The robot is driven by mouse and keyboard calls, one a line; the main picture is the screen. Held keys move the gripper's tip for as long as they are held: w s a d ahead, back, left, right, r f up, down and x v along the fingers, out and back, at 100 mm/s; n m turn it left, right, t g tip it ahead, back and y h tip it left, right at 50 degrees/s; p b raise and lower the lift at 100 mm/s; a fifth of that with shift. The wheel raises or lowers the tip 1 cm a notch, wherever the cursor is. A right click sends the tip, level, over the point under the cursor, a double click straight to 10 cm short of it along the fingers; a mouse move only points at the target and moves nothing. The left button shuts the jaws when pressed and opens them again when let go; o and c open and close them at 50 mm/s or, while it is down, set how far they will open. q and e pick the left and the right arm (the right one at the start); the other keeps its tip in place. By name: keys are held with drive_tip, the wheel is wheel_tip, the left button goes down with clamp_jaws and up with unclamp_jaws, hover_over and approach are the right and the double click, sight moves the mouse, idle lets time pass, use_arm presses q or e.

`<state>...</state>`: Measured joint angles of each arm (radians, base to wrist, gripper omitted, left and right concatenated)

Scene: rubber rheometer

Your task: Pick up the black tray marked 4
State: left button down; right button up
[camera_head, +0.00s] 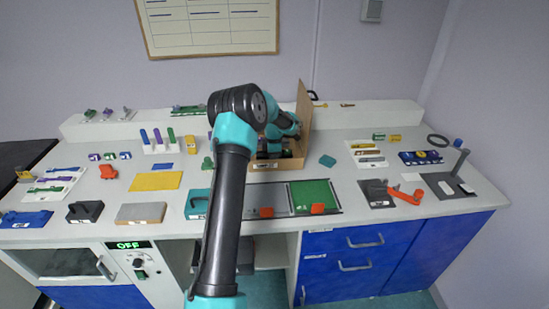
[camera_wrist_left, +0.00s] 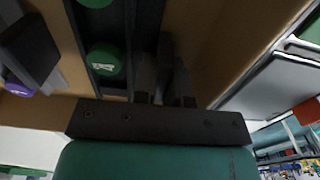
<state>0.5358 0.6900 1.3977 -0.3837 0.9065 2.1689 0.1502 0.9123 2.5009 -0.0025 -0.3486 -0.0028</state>
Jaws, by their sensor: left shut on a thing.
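A black tray (camera_wrist_left: 146,22) holding green round pieces (camera_wrist_left: 103,58) shows in the left wrist view, inside an open cardboard box (camera_wrist_left: 205,35). The number on the tray is not readable. My left gripper (camera_wrist_left: 166,72) reaches down into the box and is shut on the edge of the black tray. In the head view the box (camera_head: 304,112) stands at the back middle of the bench, and my arm hides much of its inside. A dark block and a purple piece (camera_wrist_left: 18,88) show at the left of the wrist view. My right gripper is not in view.
A green mat (camera_head: 312,192) lies in front of the box. A yellow pad (camera_head: 156,181) and a grey block (camera_head: 141,213) lie to the left. A grey plate with an orange part (camera_head: 398,193) is at right. Bench right of the box is partly clear.

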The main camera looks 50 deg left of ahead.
use_arm(q)
drive_tip(key=shift+r, duration=0.15)
wheel_tip(320, 180, up, 28)
idle(0.6)
idle(0.6)
